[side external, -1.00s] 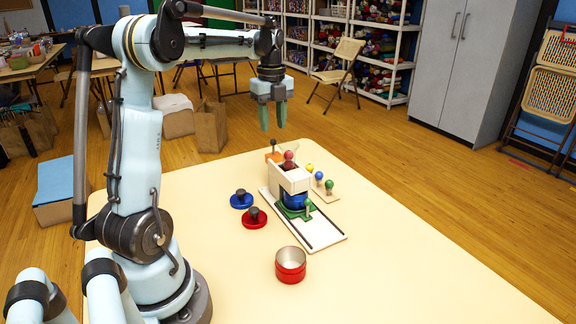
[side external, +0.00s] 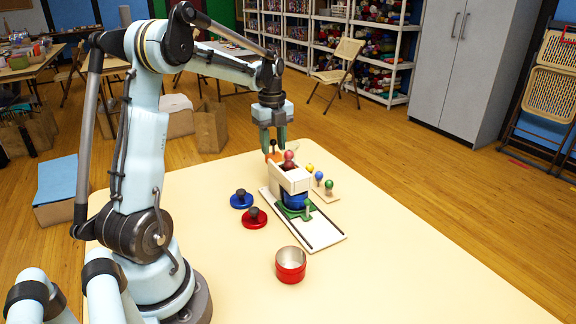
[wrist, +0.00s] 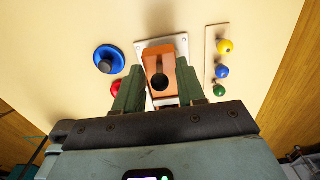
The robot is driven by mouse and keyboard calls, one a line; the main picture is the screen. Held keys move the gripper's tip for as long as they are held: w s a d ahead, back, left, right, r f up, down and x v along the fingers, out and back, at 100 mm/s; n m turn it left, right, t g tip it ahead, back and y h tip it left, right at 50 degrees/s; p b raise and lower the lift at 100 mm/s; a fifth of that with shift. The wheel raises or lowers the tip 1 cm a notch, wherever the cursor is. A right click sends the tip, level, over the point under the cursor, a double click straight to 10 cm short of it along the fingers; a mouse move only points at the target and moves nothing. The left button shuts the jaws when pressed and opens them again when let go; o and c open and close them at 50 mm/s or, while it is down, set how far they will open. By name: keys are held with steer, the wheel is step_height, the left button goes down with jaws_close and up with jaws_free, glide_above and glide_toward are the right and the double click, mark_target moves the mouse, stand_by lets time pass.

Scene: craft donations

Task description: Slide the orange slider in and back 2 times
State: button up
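The orange slider (side external: 273,157) is at the back end of the white board (side external: 322,231). Its dark round knob stands upright and shows in the wrist view (wrist: 160,82) on the slider's orange body (wrist: 157,57). My gripper (side external: 274,147) is just above the slider, pointing down. In the wrist view my gripper's two green fingers (wrist: 160,92) are apart, one on each side of the knob, with visible gaps, so it is open and empty. A pale wooden housing (side external: 291,178) stands in front of the slider, with a red ball on top and a blue piece below.
A blue knobbed disc (side external: 241,201) and a red knobbed disc (side external: 254,219) lie left of the board. A red-banded cup (side external: 290,267) stands in front. A strip with yellow, blue and green balls (side external: 329,195) lies right. The table's front right is clear.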

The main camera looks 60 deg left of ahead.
mark_target(280, 148)
jaws_close()
steer(key=shift+d, duration=2.05)
steer(key=shift+a, duration=2.1)
